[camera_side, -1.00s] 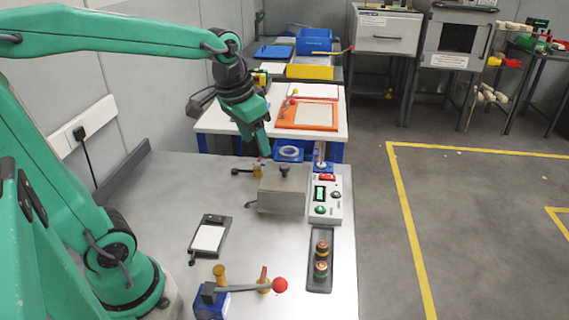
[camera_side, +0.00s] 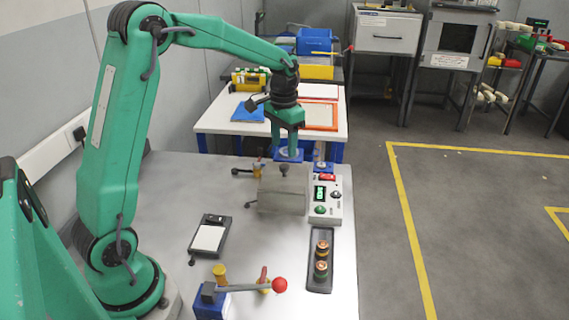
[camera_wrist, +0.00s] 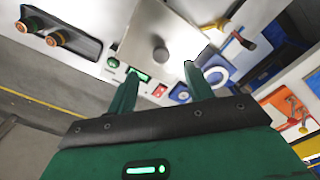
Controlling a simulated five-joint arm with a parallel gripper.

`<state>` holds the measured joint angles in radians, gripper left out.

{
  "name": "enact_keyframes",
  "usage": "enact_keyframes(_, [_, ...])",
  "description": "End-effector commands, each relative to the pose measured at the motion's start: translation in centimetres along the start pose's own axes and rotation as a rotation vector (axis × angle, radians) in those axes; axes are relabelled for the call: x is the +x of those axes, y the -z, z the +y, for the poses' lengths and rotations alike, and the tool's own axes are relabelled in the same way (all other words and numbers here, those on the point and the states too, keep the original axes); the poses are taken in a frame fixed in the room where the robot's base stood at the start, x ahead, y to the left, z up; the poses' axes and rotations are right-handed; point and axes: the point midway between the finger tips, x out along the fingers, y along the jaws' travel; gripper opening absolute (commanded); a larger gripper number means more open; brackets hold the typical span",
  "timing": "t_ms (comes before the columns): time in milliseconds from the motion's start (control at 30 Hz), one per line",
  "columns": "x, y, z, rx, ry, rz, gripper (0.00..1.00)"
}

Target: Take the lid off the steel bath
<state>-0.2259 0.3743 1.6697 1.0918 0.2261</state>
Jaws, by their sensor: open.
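The steel bath (camera_side: 280,202) is a grey metal box on the bench, left of a control panel. Its lid (camera_side: 270,181) is on top, with a dark round knob (camera_side: 284,170) in the middle. The knob also shows in the wrist view (camera_wrist: 161,54), on the flat steel lid (camera_wrist: 150,25). My gripper (camera_side: 287,153) points down just above the knob, with its jaws apart. In the wrist view my gripper (camera_wrist: 160,70) is open and empty, and the knob lies ahead between the two fingertips. Contact with the knob does not show.
A control panel (camera_side: 324,210) with a green display stands right of the bath. A black tray (camera_side: 319,275) with two round pieces lies in front of it. A blue block with a red-ended lever (camera_side: 213,303) and a flat white-topped device (camera_side: 208,238) are nearer. Open bench lies between.

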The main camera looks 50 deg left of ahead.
Motion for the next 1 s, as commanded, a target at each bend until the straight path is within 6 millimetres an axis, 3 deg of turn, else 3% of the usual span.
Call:
enact_keyframes(267, [0.5, 0.2, -0.2, 0.0, -0.002, -0.007, 0.51])
enact_keyframes(533, [2.5, 0.1, -0.1, 0.0, -0.002, -0.009, 0.51])
enact_keyframes(1000, [4.3, 0.2, -0.1, 0.0, -0.002, -0.008, 0.51])
